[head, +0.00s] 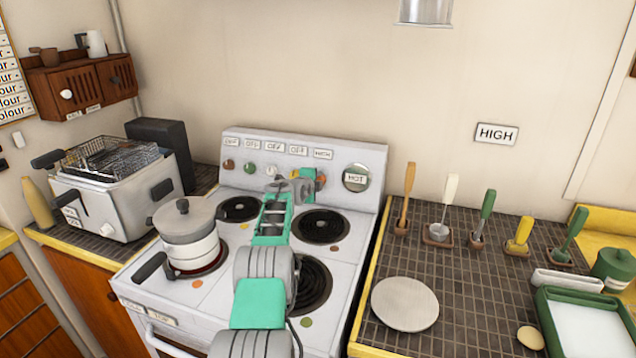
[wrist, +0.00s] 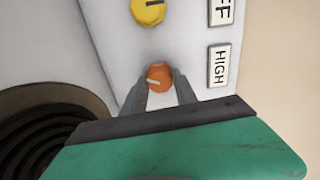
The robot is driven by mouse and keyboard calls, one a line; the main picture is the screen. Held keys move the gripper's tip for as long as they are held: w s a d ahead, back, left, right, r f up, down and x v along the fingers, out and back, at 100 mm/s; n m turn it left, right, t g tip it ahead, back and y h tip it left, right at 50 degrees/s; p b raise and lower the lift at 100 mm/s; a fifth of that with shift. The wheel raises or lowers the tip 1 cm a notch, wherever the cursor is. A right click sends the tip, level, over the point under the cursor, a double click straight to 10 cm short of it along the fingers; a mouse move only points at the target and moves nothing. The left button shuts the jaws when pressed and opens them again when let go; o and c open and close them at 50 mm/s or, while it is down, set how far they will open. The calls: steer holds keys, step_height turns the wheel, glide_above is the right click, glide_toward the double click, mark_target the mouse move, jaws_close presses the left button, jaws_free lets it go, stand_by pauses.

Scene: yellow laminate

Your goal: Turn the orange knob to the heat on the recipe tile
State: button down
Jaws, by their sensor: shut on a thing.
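The orange knob (wrist: 159,76) is on the stove's white back panel. In the wrist view my gripper (wrist: 159,88) is shut on it, one finger on each side. The knob's pale mark lies roughly across it. The label beside the knob (wrist: 220,67) reads HIGH. It also shows in the head view (head: 323,155), at the right end of a row of labels whose others read OFF. The recipe tile (head: 497,133) on the wall at right reads HIGH. In the head view my arm and gripper mostly cover the knob.
A yellow knob (wrist: 148,11) sits close by the orange one. A lidded pot (head: 190,245) stands on the front left burner. A fryer (head: 110,205) is on the left counter. Utensils in holders and a round board (head: 404,304) are on the right counter.

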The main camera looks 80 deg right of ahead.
steer(key=c, duration=1.4)
jaws_free()
steer(key=shift+m, duration=1.1)
steer(key=shift+o, duration=1)
steer(key=b+v, duration=0.5)
steer(key=v, duration=0.2)
